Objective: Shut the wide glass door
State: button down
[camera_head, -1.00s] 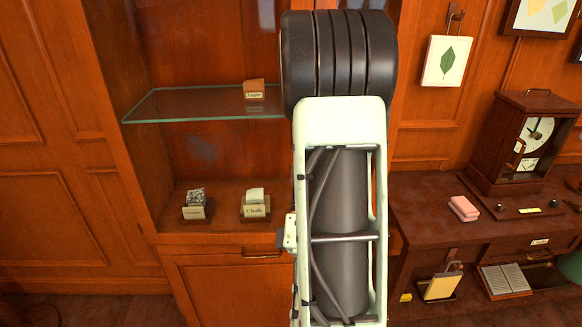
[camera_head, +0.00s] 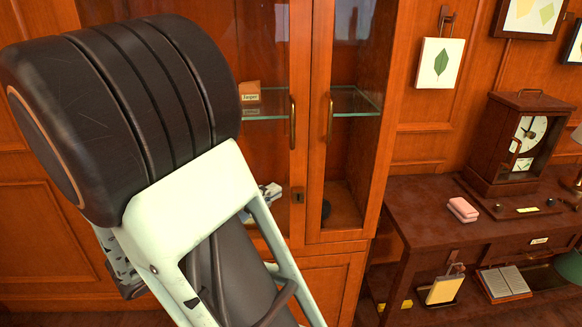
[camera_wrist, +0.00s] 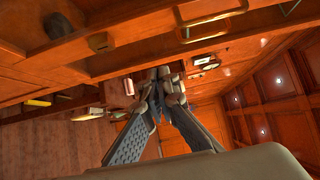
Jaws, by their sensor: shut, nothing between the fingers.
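The wide glass door (camera_head: 301,60) is the left door of the wall cabinet, with an upright brass handle (camera_head: 292,122) and a dark keyhole plate. Its handle-side edge stands beside the narrow right-hand glass door (camera_head: 320,60); it looks shut or nearly so, and I cannot tell whether a small gap remains. My arm hides its left and lower parts. My gripper (camera_wrist: 160,85) shows in the wrist view with its fingers together and empty. In the head view it is mostly hidden behind my arm, in front of the door's lower part; contact is unclear.
Behind the glass, a labelled orange block (camera_head: 250,92) sits on a glass shelf (camera_head: 358,102). A desk (camera_head: 420,215) with a clock (camera_head: 518,140) and a pink block (camera_head: 462,209) stands to the right. A leaf picture (camera_head: 440,62) hangs above it.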

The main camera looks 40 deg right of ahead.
jog(key=b, duration=0.1)
send_near(299, 157)
jog(key=s+d, duration=0.4)
jog(key=d, duration=0.1)
jog(key=w, duration=0.1)
jog(key=w+d, duration=0.1)
jog(key=w, duration=0.1)
jog(key=shift+d+f+n+t+b, duration=0.15)
jog(key=shift+d+n+t+b, duration=0.05)
jog(key=shift+n+t+b, duration=0.1)
jog(key=shift+w+d, duration=0.35)
jog(key=shift+w, duration=0.1)
jog(key=shift+w+d+r+p, duration=0.15)
jog(key=shift+w+r+p, duration=0.1)
jog(key=shift+p, duration=0.45)
jog(key=shift+w+d+f+t+p, duration=0.2)
jog(key=shift+w+d+t+p, duration=0.1)
jog(key=shift+w+p, duration=0.25)
jog(key=shift+s, duration=0.15)
